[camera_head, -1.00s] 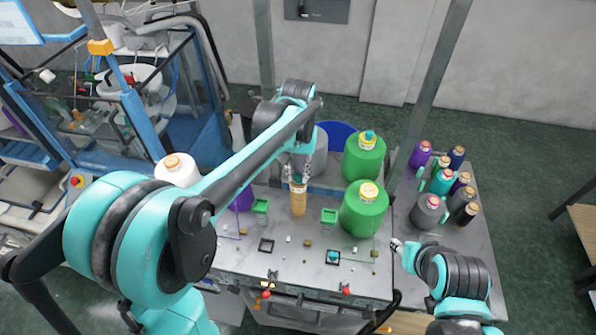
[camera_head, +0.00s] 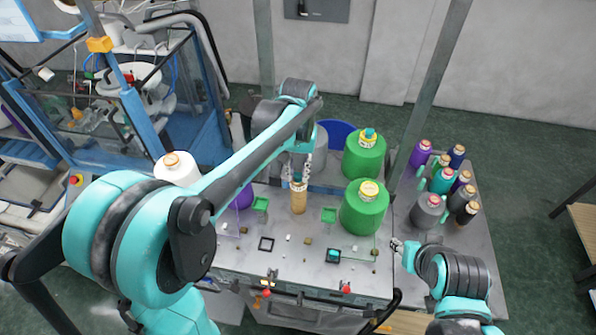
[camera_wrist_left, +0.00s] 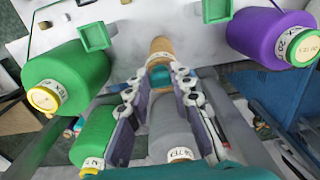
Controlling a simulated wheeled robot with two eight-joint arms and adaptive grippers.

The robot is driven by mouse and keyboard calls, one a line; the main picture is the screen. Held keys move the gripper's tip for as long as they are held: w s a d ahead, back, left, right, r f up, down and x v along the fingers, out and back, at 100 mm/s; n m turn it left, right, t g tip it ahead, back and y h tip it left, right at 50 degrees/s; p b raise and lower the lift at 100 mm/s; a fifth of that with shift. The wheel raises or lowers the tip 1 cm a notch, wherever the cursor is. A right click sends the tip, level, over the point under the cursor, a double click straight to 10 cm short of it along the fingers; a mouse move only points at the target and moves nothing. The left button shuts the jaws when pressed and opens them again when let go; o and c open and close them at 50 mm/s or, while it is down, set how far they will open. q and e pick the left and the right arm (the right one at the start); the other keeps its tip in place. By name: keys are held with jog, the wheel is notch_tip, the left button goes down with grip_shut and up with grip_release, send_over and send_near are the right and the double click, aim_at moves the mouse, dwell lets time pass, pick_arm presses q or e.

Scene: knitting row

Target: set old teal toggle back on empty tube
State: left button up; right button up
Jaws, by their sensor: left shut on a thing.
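My left gripper (camera_head: 299,170) is shut on the teal toggle, directly above the bare tan tube (camera_head: 299,200), which stands upright on the grey table. In the left wrist view the teal toggle (camera_wrist_left: 160,76) sits between the fingers of the left gripper (camera_wrist_left: 158,92), at the near end of the tan tube (camera_wrist_left: 160,46). The fingers partly hide it, and I cannot tell whether it touches the tube or is seated on it. My right gripper (camera_head: 397,245) is low at the table's right part, away from the tube; its jaws are too small to read.
Green yarn cones (camera_head: 364,212) stand right of the tube, a white cone (camera_head: 178,170) and purple cone (camera_head: 243,197) left. A black square holder (camera_head: 333,256) with a teal piece and an empty square (camera_head: 266,244) lie in front. Several dark spools (camera_head: 427,212) crowd the right.

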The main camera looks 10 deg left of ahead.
pick_arm(q)
jog(key=shift+f, duration=0.1)
dwell(0.3)
jog(key=o, duration=0.8)
jog(key=shift+w, duration=0.1)
notch_tip(320, 180, up, 12)
jog(key=shift+f, duration=0.1)
